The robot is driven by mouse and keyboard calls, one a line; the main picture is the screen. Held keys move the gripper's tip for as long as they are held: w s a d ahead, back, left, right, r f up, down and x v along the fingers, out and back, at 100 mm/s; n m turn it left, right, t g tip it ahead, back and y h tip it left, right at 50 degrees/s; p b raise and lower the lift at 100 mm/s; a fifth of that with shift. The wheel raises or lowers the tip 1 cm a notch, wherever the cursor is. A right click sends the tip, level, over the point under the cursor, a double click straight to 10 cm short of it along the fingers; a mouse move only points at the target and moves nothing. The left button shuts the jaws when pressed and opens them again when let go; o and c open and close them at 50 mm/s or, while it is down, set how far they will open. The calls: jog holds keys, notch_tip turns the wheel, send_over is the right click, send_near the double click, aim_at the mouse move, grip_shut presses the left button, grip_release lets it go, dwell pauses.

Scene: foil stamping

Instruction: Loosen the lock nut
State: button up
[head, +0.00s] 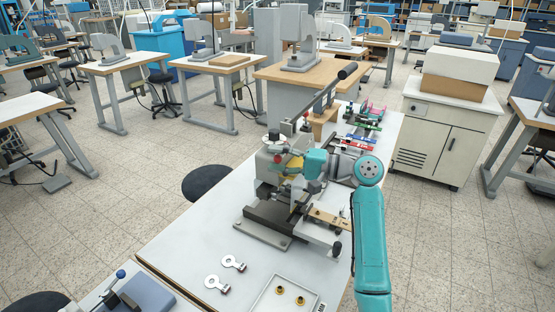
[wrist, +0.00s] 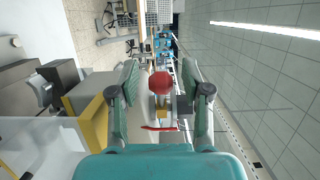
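The foil stamping machine (head: 268,192) stands on the white bench, with red knobs on its upper part. My gripper (head: 290,162) is at the upper part of the machine, reaching in from the right. In the wrist view my gripper (wrist: 161,78) is open, its two fingers apart on either side of a red round knob (wrist: 160,83). A small yellow-brass piece (wrist: 161,112) shows below the knob, between the fingers. I cannot tell whether it is the lock nut. Neither finger clearly touches the knob. In the head view my gripper and arm partly hide this spot.
Coloured rolls (head: 366,128) lie farther back. A dark stool (head: 208,183) stands left of the bench.

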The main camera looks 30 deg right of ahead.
jog(key=v, duration=1.2)
